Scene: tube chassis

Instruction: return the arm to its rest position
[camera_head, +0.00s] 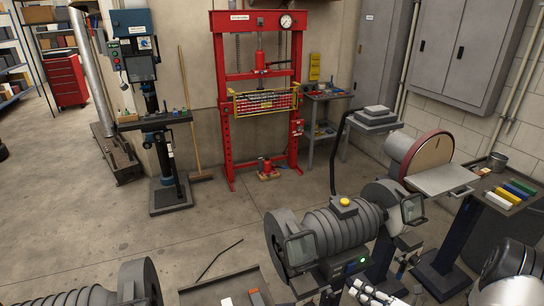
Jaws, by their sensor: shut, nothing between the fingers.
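My gripper (356,289) shows only in part at the bottom edge, right of centre. Its pale, jointed fingers point up and to the left, and they are shut and empty. In the picture they lie just below the front of a grey ribbed bench machine (343,228); whether they touch it I cannot tell. A dark rounded part of my arm (515,268) shows at the bottom right corner. The rest of the arm is cut off by the frame.
The bench machine has a yellow button and a wheel at each end. A disc sander (425,158) stands behind it on the right. A red press (260,110) and a drill press (150,90) stand farther back.

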